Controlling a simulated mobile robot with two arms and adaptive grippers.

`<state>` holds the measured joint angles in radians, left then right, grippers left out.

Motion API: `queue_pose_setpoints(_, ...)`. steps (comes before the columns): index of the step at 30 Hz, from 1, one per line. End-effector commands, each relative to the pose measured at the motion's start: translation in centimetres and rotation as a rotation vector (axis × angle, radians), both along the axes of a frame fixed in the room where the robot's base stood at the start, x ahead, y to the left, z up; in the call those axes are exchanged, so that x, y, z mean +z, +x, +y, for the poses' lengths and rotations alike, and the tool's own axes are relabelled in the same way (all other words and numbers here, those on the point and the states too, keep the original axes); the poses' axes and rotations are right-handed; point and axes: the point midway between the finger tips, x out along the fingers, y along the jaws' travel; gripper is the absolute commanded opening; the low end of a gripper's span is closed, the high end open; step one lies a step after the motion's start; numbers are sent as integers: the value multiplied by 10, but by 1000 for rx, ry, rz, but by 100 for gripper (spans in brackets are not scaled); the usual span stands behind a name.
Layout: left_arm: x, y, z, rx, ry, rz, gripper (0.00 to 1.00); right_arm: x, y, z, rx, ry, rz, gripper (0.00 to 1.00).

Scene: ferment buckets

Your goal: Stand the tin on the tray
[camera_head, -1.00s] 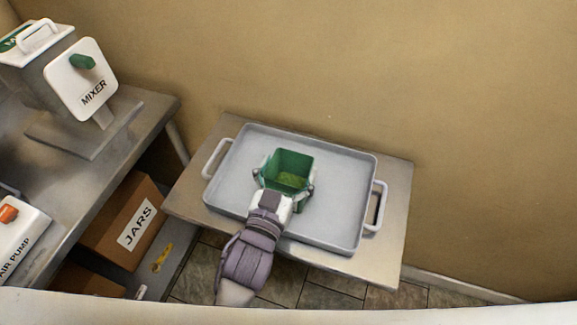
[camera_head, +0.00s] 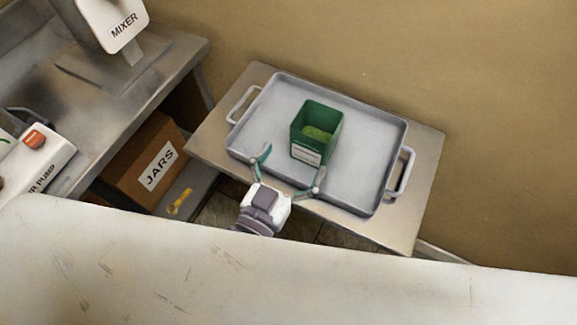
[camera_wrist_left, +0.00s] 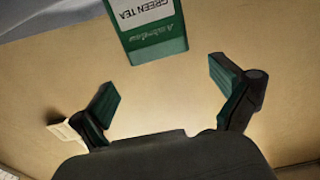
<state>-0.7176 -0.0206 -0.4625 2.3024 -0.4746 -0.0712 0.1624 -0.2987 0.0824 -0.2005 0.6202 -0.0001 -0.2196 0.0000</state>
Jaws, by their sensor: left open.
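The green square tin (camera_head: 309,148), open at the top with green contents and a white label, stands upright on the grey tray (camera_head: 251,138). In the left wrist view the tin (camera_wrist_left: 155,38) shows its label reading GREEN TEA, beyond my fingertips. My left gripper (camera_head: 289,171) is open and empty, on the near side of the tin and apart from it. Its two spread fingers also show in the left wrist view (camera_wrist_left: 166,84). My right gripper is not in view.
The tray has raised rims and two side handles and rests on a small metal table (camera_head: 425,160) by the wall. At left, a bench holds a mixer (camera_head: 115,25) and an air pump (camera_head: 30,150). A JARS box (camera_head: 150,165) sits below. A pale surface (camera_head: 280,270) crosses the front.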

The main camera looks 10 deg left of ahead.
Motion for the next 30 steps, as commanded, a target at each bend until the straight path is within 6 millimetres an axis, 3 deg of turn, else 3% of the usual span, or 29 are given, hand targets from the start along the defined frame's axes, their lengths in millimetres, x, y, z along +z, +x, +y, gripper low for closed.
queue_pose_setpoints(7,0,-18,6,1,1,1,100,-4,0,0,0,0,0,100)
queue_pose_setpoints(30,0,-19,6,0,1,0,100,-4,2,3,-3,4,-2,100)
